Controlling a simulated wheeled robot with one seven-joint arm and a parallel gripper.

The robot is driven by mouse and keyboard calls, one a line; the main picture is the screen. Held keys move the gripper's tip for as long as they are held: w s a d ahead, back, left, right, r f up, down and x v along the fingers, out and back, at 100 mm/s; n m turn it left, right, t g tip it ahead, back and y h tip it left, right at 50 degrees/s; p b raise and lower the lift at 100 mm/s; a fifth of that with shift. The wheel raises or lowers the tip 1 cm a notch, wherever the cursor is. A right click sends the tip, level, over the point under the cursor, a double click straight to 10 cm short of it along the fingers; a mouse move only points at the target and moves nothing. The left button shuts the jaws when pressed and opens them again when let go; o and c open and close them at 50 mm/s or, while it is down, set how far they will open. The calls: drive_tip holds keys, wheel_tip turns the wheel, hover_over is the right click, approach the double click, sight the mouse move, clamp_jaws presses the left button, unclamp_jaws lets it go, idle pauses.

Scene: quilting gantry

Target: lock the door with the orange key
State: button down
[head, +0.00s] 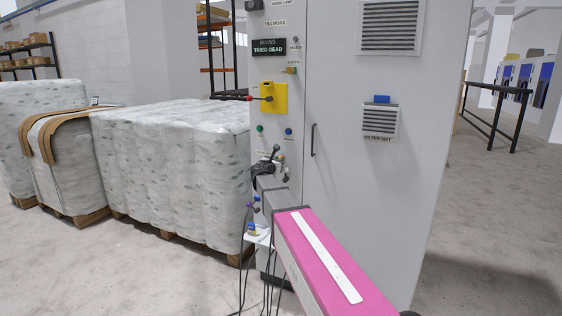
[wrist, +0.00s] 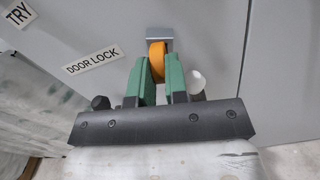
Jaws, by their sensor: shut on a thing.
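My gripper (wrist: 158,80) has green fingers in the wrist view and is shut on the orange key (wrist: 157,54). The far end of the key meets a grey lock fitting (wrist: 160,33) beside the label DOOR LOCK (wrist: 92,60). How deep the key sits in it cannot be told. In the head view my gripper (head: 264,168) is at the cabinet's left front panel, and the key cannot be made out there. The grey cabinet door (head: 350,200) looks closed, with a dark upright handle (head: 313,140).
Small coloured knobs sit near my gripper. A small white shelf (head: 258,236) with cables hangs below. Wrapped pallets (head: 170,160) stand at left.

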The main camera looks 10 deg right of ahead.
drive_tip(key=shift+n, duration=1.3)
drive_tip(key=c, duration=1.1)
unclamp_jaws()
drive_tip(key=shift+o, duration=0.2)
drive_tip(key=shift+s, duration=0.1)
